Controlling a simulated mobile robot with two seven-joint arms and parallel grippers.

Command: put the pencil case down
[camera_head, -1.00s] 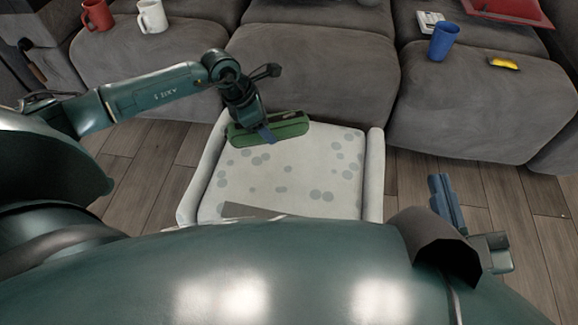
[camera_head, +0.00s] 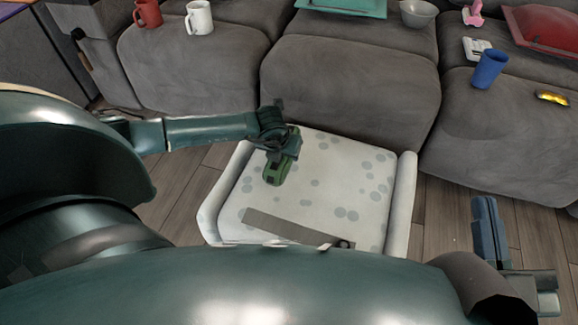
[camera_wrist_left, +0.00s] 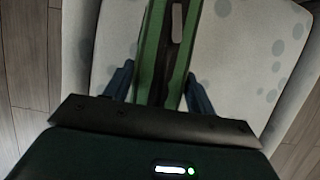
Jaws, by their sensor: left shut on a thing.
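The green pencil case (camera_head: 274,174) is in my left gripper (camera_head: 284,147), over the back left part of a pale spotted seat (camera_head: 325,185). In the left wrist view the pencil case (camera_wrist_left: 150,55) runs lengthwise between the two blue fingers, with a dark strip along its middle. The left gripper (camera_wrist_left: 158,88) is shut on it. The left gripper hides part of the case in the head view. I cannot tell whether the case touches the seat. My right gripper (camera_head: 490,232) is low at the right, away from the seat; its jaw gap cannot be made out.
A flat grey strip (camera_head: 285,227) lies on the seat's front part. The grey sofa (camera_head: 350,85) stands behind, holding a red mug (camera_head: 148,13), a white mug (camera_head: 199,18), a blue cup (camera_head: 489,69) and a yellow object (camera_head: 552,98).

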